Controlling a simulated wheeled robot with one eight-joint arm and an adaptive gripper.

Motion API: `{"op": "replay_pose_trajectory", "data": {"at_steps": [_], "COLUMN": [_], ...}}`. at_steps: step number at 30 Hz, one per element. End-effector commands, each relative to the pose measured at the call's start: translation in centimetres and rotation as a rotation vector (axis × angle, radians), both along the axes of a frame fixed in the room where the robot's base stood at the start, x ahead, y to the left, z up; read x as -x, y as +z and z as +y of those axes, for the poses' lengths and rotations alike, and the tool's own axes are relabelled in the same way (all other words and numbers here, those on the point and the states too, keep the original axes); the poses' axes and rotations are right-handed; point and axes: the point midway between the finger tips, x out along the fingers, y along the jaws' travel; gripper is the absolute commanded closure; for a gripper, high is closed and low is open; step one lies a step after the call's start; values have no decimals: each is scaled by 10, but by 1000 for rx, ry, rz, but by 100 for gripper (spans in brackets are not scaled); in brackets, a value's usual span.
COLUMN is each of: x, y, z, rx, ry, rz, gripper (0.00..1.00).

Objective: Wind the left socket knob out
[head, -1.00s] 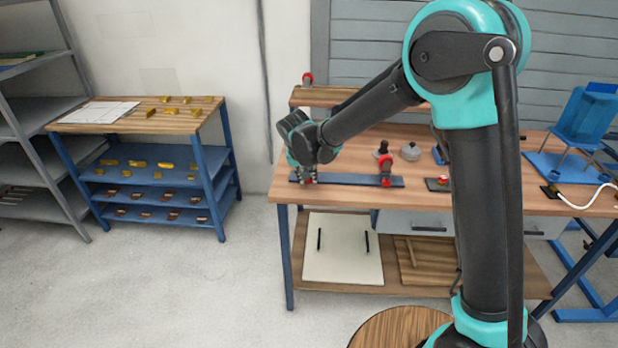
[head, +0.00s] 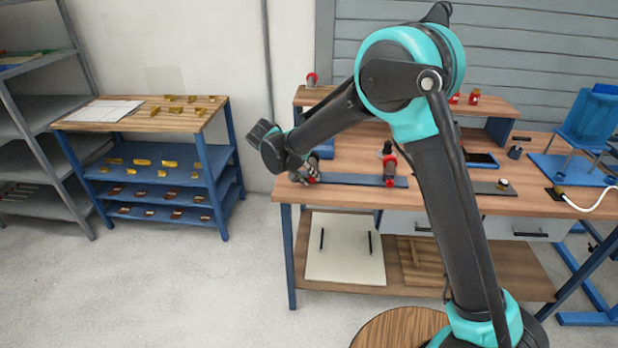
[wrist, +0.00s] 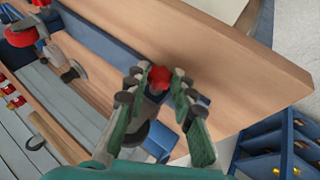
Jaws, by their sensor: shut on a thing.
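A blue rail (head: 352,180) lies along the front of the wooden workbench, with a red socket knob at each end. In the wrist view the left red knob (wrist: 159,76) sits between the fingertips of my gripper (wrist: 157,84), which is shut on it. In the head view my gripper (head: 302,172) leans in from the left at the rail's left end, beside red parts there, and partly hides them. The right red socket (head: 390,168) stands clear of my gripper, and it also shows in the wrist view (wrist: 22,33).
The workbench (head: 440,200) has a raised shelf at the back. The floor left of the bench is clear up to the blue rack (head: 230,180).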

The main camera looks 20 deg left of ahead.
Motion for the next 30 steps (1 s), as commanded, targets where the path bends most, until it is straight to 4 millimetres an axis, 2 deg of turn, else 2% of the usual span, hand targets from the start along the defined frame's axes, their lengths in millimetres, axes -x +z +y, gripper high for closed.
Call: {"op": "replay_pose_trajectory", "data": {"at_steps": [5,6,11,23,30], "x": [0,0,0,4,24], "y": [0,0,0,5,39], "z": [0,0,0,3,18], "rx": [-1,-1,-1,-2,-1], "ry": [0,0,0,1,3], "rz": [0,0,0,0,1], "gripper": [100,75,55,55,55]}}
